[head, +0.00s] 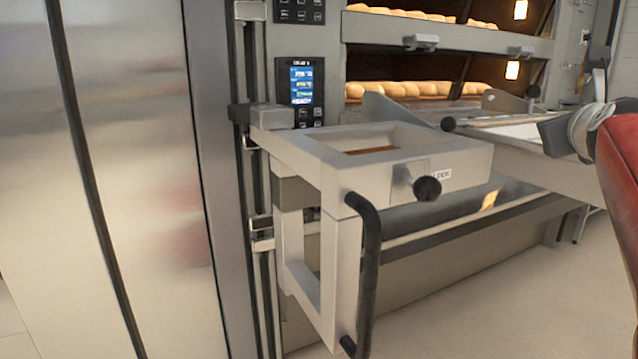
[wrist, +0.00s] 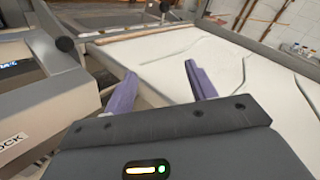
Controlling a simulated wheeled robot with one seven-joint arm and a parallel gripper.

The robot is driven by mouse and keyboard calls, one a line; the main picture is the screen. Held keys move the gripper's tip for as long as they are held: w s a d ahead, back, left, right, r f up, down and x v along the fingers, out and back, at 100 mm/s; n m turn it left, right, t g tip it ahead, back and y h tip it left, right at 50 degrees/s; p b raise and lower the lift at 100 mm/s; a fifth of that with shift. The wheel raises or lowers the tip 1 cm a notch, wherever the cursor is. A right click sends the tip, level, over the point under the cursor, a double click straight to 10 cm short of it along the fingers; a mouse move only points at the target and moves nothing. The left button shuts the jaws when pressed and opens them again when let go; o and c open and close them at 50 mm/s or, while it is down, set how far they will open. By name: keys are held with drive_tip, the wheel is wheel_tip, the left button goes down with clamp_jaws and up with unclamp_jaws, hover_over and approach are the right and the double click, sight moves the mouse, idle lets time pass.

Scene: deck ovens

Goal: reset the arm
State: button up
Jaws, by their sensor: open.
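In the wrist view my gripper (wrist: 162,88) shows two purple fingers spread apart with nothing between them. Beyond the fingers lies the pale flat surface of a loader (wrist: 190,60); I cannot tell the exact gap to it. In the head view my red arm enters at the right edge, beside the loader (head: 520,130). The fingers cannot be made out in the head view.
A grey frame (head: 320,150) with a black handle (head: 368,260) and a black knob (head: 428,188) juts out in front of the deck oven. Loaves (head: 410,89) sit on the lit decks. A steel cabinet (head: 140,160) fills the left. Floor (head: 520,290) is clear at lower right.

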drive_tip(key=s+a+f+n+g+y, duration=0.3)
drive_tip(key=a+f+n+y, duration=0.3)
drive_tip(key=a+f+n, duration=1.05)
drive_tip(key=s+a+f+n+g, duration=0.2)
drive_tip(key=s+a+f+n, duration=0.1)
drive_tip(key=f+n, duration=0.3)
drive_tip(key=s+a+f+n+g+y, duration=0.1)
drive_tip(key=s+a+f+n+g, duration=0.1)
drive_tip(key=s+f+n, duration=0.4)
drive_tip(key=s+a+f+n+g+y, duration=0.1)
drive_tip(key=s+a+f+n+g, duration=0.1)
drive_tip(key=s+a+f+n, duration=0.3)
drive_tip(key=f+n, duration=0.1)
drive_tip(key=n, duration=0.2)
drive_tip(key=shift+s+f, duration=0.15)
drive_tip(key=shift+f, duration=0.1)
drive_tip(key=shift+a+n, duration=0.1)
drive_tip(key=shift+n, duration=0.15)
